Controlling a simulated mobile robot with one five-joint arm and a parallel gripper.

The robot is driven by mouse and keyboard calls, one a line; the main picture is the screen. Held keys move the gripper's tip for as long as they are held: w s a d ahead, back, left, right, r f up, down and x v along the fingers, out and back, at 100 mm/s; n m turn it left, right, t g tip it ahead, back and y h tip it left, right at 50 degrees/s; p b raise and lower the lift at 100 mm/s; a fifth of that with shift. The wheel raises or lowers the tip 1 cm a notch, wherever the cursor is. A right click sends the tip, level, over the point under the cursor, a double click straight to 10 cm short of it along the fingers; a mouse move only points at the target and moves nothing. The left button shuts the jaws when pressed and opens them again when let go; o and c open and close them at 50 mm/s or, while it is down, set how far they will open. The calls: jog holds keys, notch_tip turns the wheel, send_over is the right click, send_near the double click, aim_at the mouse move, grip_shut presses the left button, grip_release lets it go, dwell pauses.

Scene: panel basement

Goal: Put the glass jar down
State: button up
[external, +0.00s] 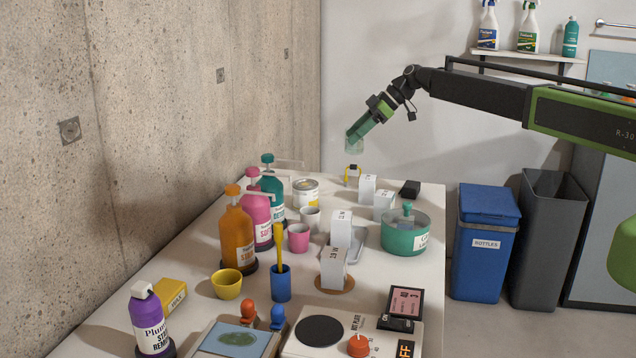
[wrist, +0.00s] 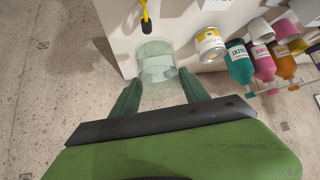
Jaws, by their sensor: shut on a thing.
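A clear glass jar (wrist: 156,62) is between the fingertips of my gripper in the wrist view. My gripper (wrist: 158,92) is shut on it, with one green finger on each side. In the external view the jar (external: 354,144) shows faintly at the tip of my gripper (external: 357,131), which points down and to the left. The jar is held in the air above the far end of the white table (external: 420,200). It looks apart from the tabletop.
Near the jar are a paint can (external: 306,193), a small yellow-handled item (external: 352,174), white boxes (external: 368,188) and a black block (external: 410,188). Pump bottles (external: 271,190) stand along the left. A concrete wall (external: 200,110) borders the table. Bins (external: 485,240) stand to the right.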

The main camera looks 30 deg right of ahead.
jog(key=b+x, duration=0.3)
jog(key=x, duration=0.2)
jog(key=s+a+b+x, duration=0.1)
jog(key=b+x, duration=0.3)
jog(key=x, duration=0.1)
jog(key=s+b+x, duration=0.1)
jog(key=b+x, duration=0.3)
jog(key=x, duration=0.2)
jog(key=shift+s+a, duration=0.2)
jog(key=shift+a, duration=0.05)
jog(key=shift+r, duration=0.2)
jog(key=shift+f, duration=0.2)
jog(key=o, duration=1.6)
jog(key=shift+r, duration=0.1)
